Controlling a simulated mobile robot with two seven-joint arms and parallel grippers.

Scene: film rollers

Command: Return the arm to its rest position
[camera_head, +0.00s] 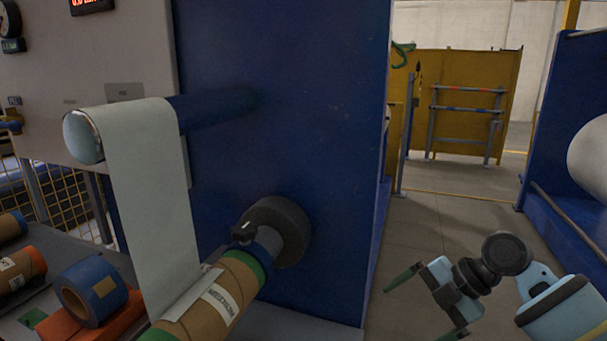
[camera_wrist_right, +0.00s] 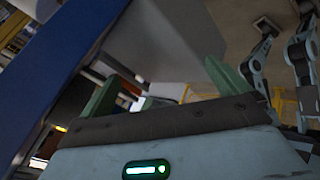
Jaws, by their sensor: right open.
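My right arm comes in at the lower right of the head view. Its gripper (camera_head: 428,307) is open and empty, with green fingers spread apart, in the air over the floor. It is well to the right of the blue machine panel (camera_head: 290,110) and touches nothing. In the right wrist view the two green fingers (camera_wrist_right: 163,88) stand wide apart with nothing between them. My left gripper does not show in the head view.
A brown core (camera_head: 238,277) with green bands sits on the spindle by a dark hub (camera_head: 285,228). White film (camera_head: 155,190) hangs from the upper blue roller (camera_head: 212,107) to this core. A blue roll (camera_head: 92,290) and other cores lie left. Floor behind my right gripper is clear.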

